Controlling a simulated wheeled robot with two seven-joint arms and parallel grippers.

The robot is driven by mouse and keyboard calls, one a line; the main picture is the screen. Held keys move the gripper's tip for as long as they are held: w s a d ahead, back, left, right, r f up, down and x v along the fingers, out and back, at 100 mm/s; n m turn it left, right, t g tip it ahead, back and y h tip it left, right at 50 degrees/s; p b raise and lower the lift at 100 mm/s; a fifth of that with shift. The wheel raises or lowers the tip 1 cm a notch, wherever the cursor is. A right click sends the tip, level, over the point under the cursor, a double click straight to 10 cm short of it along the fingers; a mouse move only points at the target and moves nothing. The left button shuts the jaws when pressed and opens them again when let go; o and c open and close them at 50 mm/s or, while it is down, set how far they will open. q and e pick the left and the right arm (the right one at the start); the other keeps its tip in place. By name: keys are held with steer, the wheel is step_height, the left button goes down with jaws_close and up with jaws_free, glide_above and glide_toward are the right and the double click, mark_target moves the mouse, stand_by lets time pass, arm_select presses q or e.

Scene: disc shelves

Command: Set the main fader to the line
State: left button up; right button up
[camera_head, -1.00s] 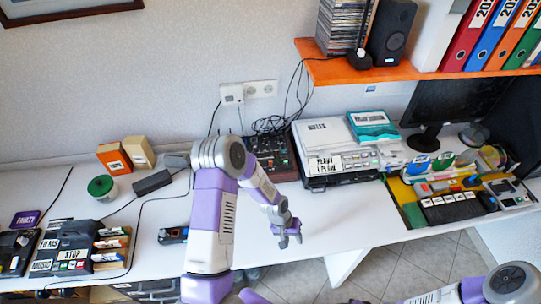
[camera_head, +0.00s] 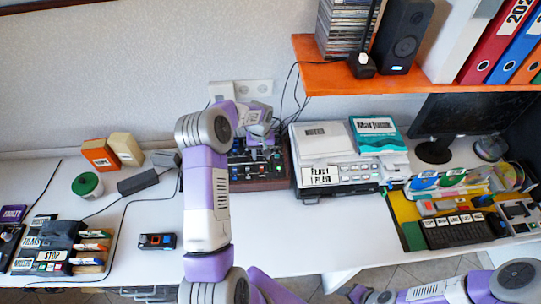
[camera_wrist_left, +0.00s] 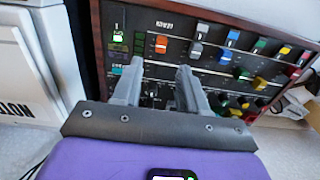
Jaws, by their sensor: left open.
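The mixer (camera_head: 262,176), a dark panel in a reddish-brown case, stands at the back of the desk against the wall. In the left wrist view its panel (camera_wrist_left: 210,62) carries coloured caps, including an orange one (camera_wrist_left: 162,44) near a small lit display. I cannot tell which control is the main fader, or see its line. My left gripper (camera_wrist_left: 158,78) is open over the panel, its fingers apart with nothing clearly between them. In the head view the arm partly hides it and the mixer. My right gripper (camera_head: 372,296) shows only partly at the bottom edge.
A white printer-like machine (camera_head: 335,177) stands close to the mixer's right. An orange shelf (camera_head: 350,84) hangs above right. Cables run from the wall sockets (camera_head: 254,88) behind the mixer. A small dark device (camera_head: 156,241) lies on the desk's left part, with bare desk around it.

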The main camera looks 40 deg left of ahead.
mark_target(262, 168)
arm_select(q)
steer(key=f, duration=0.7)
steer(key=shift+s+f, duration=0.15)
steer(key=shift+s, duration=0.05)
steer(key=shift+d, duration=0.1)
jaws_close()
